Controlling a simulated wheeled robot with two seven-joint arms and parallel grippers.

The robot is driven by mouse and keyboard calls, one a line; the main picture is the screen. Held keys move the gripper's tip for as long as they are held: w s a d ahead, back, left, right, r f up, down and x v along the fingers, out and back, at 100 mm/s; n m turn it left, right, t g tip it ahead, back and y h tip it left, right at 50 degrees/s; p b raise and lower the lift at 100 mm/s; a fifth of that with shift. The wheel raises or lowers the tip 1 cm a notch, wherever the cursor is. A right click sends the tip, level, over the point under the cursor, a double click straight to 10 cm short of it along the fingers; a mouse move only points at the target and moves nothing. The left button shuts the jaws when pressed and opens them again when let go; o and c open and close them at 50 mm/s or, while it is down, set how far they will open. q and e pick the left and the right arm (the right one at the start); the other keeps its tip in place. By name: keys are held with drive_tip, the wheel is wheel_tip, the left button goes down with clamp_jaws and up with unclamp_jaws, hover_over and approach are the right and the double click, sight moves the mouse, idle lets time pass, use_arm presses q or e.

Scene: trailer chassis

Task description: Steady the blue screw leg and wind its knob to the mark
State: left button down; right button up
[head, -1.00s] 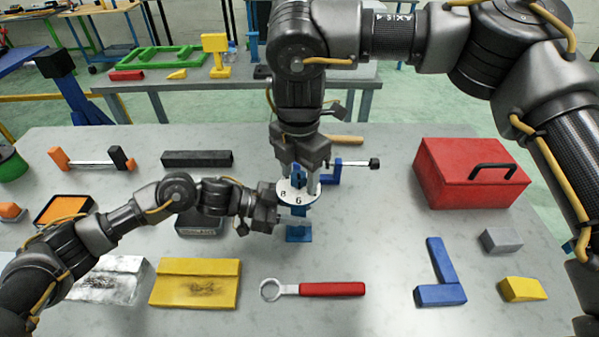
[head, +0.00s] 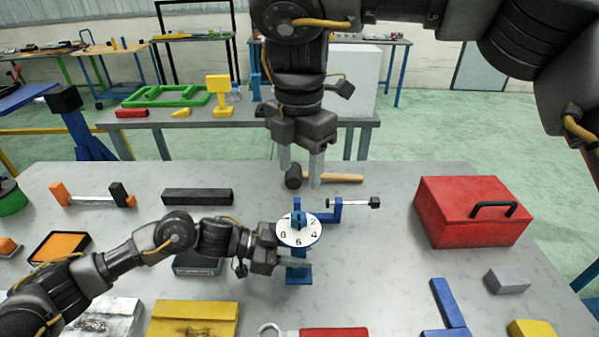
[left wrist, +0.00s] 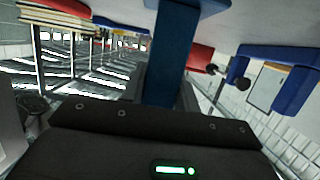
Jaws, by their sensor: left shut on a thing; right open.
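The blue screw leg (head: 298,273) stands upright on the grey table near the middle. A white numbered dial (head: 290,238) sits on its top, with a blue knob (head: 299,219) at the dial's centre. My left gripper (head: 291,263) is shut on the leg just below the dial. In the left wrist view the blue leg (left wrist: 172,55) rises between the left fingers. My right gripper (head: 315,168) is open and empty, pointing down above and behind the knob, clear of it. A mark on the dial is too small to make out.
A blue clamp (head: 333,213) and a hammer with a wooden handle (head: 340,178) lie behind the leg. A red toolbox (head: 450,225) stands to the right. A yellow block (head: 192,318) and a red-handled wrench (head: 335,332) lie in front.

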drive_tip(key=a+f+y, duration=0.1)
drive_tip(key=f, duration=0.1)
drive_tip(key=a+f+n+y, duration=0.1)
drive_tip(key=f, duration=0.2)
drive_tip(key=a+f+g+y, duration=0.1)
drive_tip(key=a+f, duration=0.1)
drive_tip(key=f, duration=0.1)
drive_tip(key=shift+s+a+n+y, duration=0.1)
drive_tip(key=shift+s+n+y, duration=0.3)
drive_tip(key=s+a+f+y, duration=0.2)
drive_tip(key=a+f+y, duration=0.15)
drive_tip(key=y, duration=0.25)
drive_tip(key=m+t+y, duration=0.4)
drive_tip(key=m+t, duration=0.9)
drive_tip(key=m, duration=0.6)
approach(299, 220)
drive_tip(key=w, duration=0.1)
drive_tip(key=x, duration=1.2)
drive_tip(key=shift+w+f, duration=0.1)
drive_tip(key=shift+f, duration=0.3)
